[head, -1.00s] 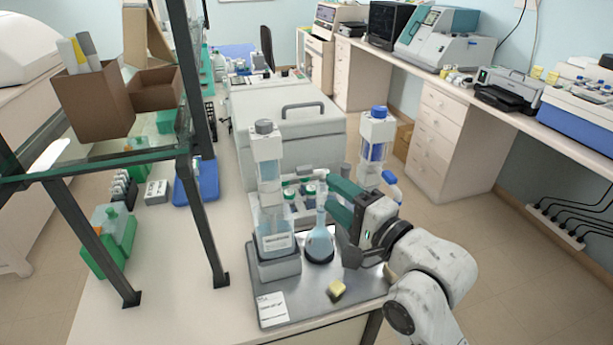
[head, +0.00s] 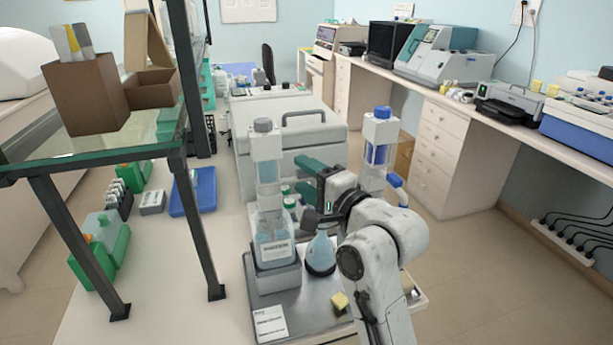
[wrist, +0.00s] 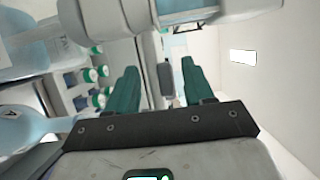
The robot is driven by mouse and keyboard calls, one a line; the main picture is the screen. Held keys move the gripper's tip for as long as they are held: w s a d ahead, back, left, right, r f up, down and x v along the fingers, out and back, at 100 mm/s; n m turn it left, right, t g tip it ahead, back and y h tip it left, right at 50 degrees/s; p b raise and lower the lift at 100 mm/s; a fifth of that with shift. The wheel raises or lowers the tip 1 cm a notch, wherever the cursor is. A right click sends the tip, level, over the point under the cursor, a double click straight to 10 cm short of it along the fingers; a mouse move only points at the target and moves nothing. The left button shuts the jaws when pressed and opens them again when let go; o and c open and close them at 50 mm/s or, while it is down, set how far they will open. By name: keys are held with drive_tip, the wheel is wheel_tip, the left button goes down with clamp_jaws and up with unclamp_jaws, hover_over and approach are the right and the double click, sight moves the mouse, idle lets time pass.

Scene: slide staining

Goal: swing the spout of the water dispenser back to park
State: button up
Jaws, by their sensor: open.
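Two dispensers stand on the steel tray. The left one has a grey cap (head: 263,125), a clear column and a labelled bottle (head: 273,240); its label is too small to read. The right one has a blue cap (head: 382,112) and a blue spout (head: 394,181) pointing right and down. I cannot tell from the labels which holds water. My gripper (head: 306,175) is open beside the left column, hiding that dispenser's spout in the head view. In the wrist view, a small dark grey part (wrist: 165,78) shows between the open green fingers (wrist: 158,68); no contact is clear.
A flask of blue liquid (head: 320,252) stands below my gripper. A yellow block (head: 340,302) and a white card (head: 270,322) lie on the tray (head: 300,322). Green-capped bottles (wrist: 88,75) are close by. A shelf frame (head: 200,225) stands left.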

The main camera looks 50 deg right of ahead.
drive_tip(key=shift+w, duration=0.1)
drive_tip(key=shift+c, duration=0.3)
clamp_jaws()
idle(0.4)
